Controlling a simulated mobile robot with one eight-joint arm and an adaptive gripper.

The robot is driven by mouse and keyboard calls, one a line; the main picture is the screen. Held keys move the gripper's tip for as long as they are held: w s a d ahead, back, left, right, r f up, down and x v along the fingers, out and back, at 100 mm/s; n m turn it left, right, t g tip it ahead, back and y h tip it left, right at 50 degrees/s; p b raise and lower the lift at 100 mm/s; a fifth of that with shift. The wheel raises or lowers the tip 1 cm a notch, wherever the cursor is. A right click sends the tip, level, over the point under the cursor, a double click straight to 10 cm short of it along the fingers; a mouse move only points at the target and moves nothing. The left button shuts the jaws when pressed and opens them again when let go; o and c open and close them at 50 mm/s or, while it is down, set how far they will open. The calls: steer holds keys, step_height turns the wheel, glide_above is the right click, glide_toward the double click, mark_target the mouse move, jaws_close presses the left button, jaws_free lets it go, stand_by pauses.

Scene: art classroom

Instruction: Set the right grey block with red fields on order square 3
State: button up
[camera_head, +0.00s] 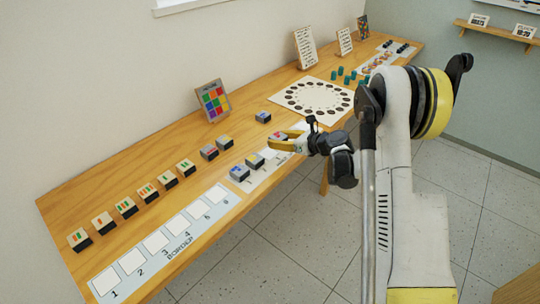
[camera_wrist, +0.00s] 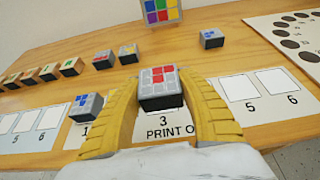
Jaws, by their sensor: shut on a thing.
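My gripper (camera_head: 284,140) has its yellow fingers shut on a grey block with red fields (camera_wrist: 158,88), one finger on each side. In the wrist view the block covers the space just behind the printed 3 on the print order strip (camera_wrist: 235,110). I cannot tell whether it touches the strip. A grey block with blue fields (camera_wrist: 84,107) stands on order square 1. Another grey block (camera_head: 255,160) stands on order square 2; my left finger hides it in the wrist view. Squares 5 and 6 are bare.
Behind stand grey blocks with red (camera_wrist: 103,60), yellow (camera_wrist: 128,54) and blue fields (camera_wrist: 211,38). A colour-grid card (camera_head: 213,100) leans at the wall. Several cream blocks (camera_head: 126,207) line the left, behind the empty border strip (camera_head: 205,205). A dotted board (camera_head: 300,88) lies right.

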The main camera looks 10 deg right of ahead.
mark_target(269, 153)
steer(key=w+a+f+b, duration=0.1)
steer(key=w+a+f, duration=0.1)
steer(key=a, duration=0.1)
steer(key=shift+w+f, duration=0.3)
steer(key=shift+f, duration=0.05)
step_height(269, 153, down, 4)
steer(key=shift+r+b, duration=0.1)
steer(key=shift+b, duration=1.1)
steer(key=shift+r, duration=0.1)
steer(key=o, duration=0.8)
steer(key=shift+o, duration=0.2)
